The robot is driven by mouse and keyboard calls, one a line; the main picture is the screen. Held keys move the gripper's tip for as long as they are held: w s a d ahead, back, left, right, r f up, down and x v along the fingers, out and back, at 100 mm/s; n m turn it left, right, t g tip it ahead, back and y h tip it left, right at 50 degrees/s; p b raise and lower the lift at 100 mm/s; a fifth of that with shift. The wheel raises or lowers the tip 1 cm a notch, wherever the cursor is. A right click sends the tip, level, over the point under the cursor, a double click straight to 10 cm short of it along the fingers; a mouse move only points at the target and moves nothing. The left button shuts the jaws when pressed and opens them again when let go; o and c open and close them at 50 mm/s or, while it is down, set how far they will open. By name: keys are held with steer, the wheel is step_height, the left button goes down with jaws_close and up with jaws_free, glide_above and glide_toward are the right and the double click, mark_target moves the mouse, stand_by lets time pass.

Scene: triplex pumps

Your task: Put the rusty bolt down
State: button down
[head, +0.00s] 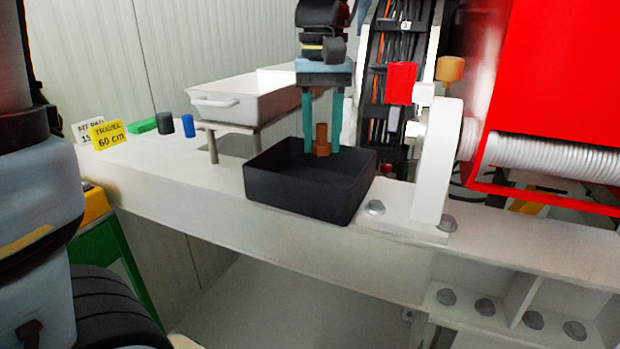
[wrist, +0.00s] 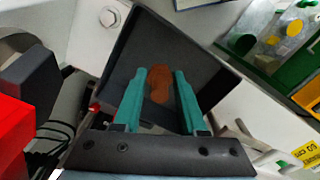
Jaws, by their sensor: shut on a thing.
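The rusty bolt (head: 321,140) is orange-brown and upright, with its wider end low. It also shows in the wrist view (wrist: 160,82). My gripper (head: 322,145) has two teal fingers, one on each side of the bolt, and is shut on it. The gripper points down into the black open tray (head: 296,204), so the bolt is within the tray's outline. The tray stands on the white beam. Its dark floor and walls surround the fingertips in the wrist view (wrist: 200,28). I cannot tell whether the bolt touches the tray floor.
A white raised basin (head: 240,105) stands behind the tray to the left. A white upright post (head: 437,165) with red and orange parts is close on the right. Blue (head: 188,126), grey and green pieces and a yellow sign (head: 107,135) sit at the beam's left end.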

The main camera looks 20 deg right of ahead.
mark_target(323, 125)
step_height(323, 125, down, 9)
steer(key=shift+r+p, duration=0.15)
steer(key=shift+p, duration=0.4)
steer(key=shift+c, duration=2.3)
jaws_free()
steer(key=shift+f, duration=0.2)
steer(key=shift+r, duration=0.1)
step_height(323, 125, up, 12)
steer(key=shift+r+b, duration=0.1)
steer(key=shift+b, duration=0.45)
steer(key=shift+s, duration=0.2)
